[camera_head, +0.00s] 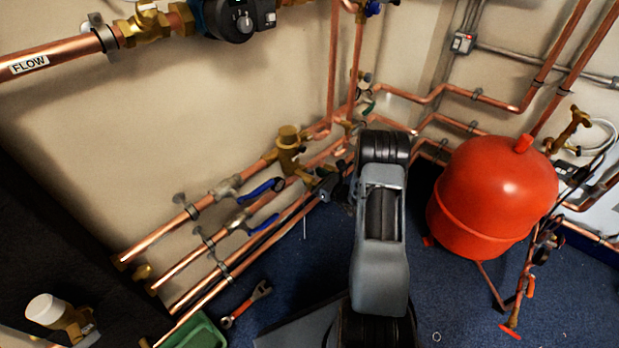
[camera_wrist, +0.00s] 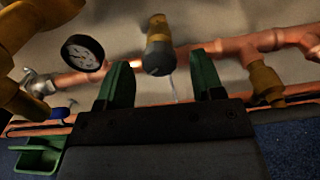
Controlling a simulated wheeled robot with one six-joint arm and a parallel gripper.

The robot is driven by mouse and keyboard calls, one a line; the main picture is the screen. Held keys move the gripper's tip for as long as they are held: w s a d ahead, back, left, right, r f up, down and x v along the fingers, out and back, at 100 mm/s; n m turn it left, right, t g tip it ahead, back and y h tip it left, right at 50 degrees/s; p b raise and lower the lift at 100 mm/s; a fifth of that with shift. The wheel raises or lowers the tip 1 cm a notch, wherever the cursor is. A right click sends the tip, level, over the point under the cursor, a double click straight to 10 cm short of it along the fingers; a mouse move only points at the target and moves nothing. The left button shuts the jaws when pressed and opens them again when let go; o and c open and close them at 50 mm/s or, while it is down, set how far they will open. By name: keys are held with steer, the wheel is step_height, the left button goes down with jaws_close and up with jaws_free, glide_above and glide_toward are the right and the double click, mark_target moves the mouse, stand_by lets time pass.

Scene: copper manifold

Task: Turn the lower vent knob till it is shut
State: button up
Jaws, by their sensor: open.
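A short brass fitting with a dark round end, which looks like the lower vent knob (camera_wrist: 157,57), shows in the wrist view. It lies between the two green fingers of my gripper (camera_wrist: 162,75) as seen there, just beyond their tips. My gripper is open with a clear gap on each side of the knob; I see no contact. In the head view my gripper (camera_head: 330,181) is at the low copper pipes, beside a brass valve body (camera_head: 289,150). The knob cannot be made out there. Whether it is turned open or shut cannot be told.
A round gauge (camera_wrist: 82,53) is left of the fingers. Copper pipes (camera_wrist: 190,62) run behind. Blue-handled valves (camera_head: 262,189) sit on the pipes at left. A red tank (camera_head: 495,190) stands right of my arm. A wrench (camera_head: 246,304) and green tray (camera_head: 197,334) lie on the floor.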

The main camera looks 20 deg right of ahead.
steer(key=shift+x, duration=1.2)
steer(key=shift+c, duration=0.4)
steer(key=c, duration=0.8)
steer(key=shift+c, duration=0.2)
